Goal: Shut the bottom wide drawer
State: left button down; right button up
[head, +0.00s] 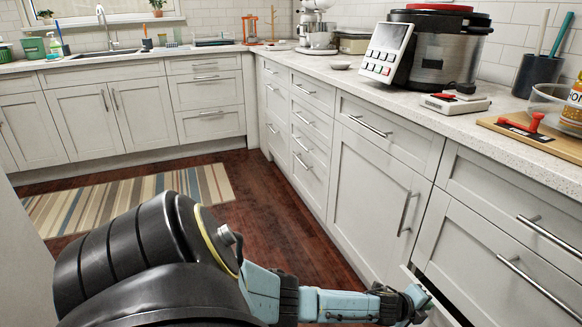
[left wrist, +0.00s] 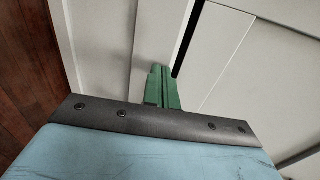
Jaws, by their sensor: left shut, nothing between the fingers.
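The bottom wide drawer stands partly out at the lower right of the head view. Only a pale strip of its front (head: 436,314) shows, beside a dark gap under the drawer above. The rest is cut off by the picture's edge or hidden behind my gripper. My left gripper (head: 428,298) is close to that strip; I cannot tell whether it touches. In the left wrist view its green fingers (left wrist: 162,88) are together and empty, over a pale panel (left wrist: 158,38) next to a dark gap. My right gripper is not in view.
Closed drawers with bar handles (head: 548,236) rise above the drawer, under the worktop (head: 350,85). A closed cabinet door (head: 365,200) is just left of it. Dark wooden floor (head: 275,215) with a striped rug (head: 130,195) lies free further left.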

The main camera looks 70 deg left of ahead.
pick_arm(q)
jog(key=shift+w, duration=0.35)
dwell(0.4)
